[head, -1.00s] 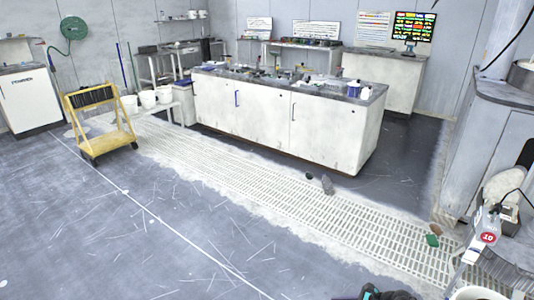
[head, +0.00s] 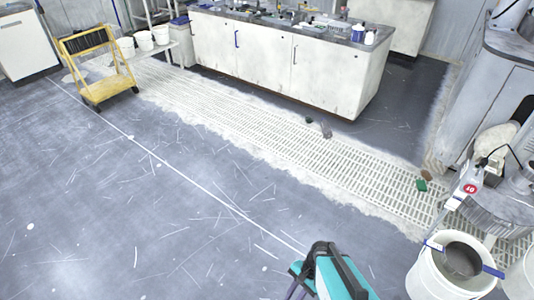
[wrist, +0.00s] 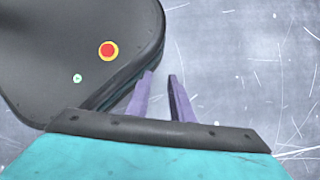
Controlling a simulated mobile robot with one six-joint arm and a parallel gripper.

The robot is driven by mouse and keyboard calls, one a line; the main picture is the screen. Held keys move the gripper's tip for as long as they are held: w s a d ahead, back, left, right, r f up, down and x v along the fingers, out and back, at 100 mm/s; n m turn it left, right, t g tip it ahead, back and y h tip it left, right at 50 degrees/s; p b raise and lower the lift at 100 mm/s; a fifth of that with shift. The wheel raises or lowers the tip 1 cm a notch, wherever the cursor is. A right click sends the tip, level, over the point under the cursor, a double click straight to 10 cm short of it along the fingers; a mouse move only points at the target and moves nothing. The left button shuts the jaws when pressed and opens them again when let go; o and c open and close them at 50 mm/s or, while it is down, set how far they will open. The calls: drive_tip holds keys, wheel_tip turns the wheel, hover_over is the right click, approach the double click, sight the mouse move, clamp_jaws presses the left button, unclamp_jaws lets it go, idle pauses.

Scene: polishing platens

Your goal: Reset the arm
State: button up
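My gripper (wrist: 160,76) shows in the wrist view as two purple fingers with a clear gap between the tips. Nothing is between them; grey floor shows behind. The fingers point past the rounded edge of a dark body with a red and yellow button, which looks like my own base. In the head view my teal and black arm rises at the bottom edge, right of the middle. The fingers are mostly cut off there.
A white bucket (head: 424,276) stands right of my arm, near a grey machine (head: 497,95). A green block (head: 421,185) lies on the floor grating (head: 290,140). A white bench (head: 275,59) and yellow cart (head: 82,50) stand farther back. Open floor (head: 150,220) lies to the left.

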drive_tip(key=s+d+n+g+h, duration=0.1)
drive_tip(key=s+d+n+h, duration=0.3)
drive_tip(key=d+n, duration=0.3)
drive_tip(key=s+n, duration=0.1)
drive_tip(key=n, duration=0.2)
drive_tip(key=shift+d, duration=0.25)
drive_tip(key=shift+s+d+r, duration=0.1)
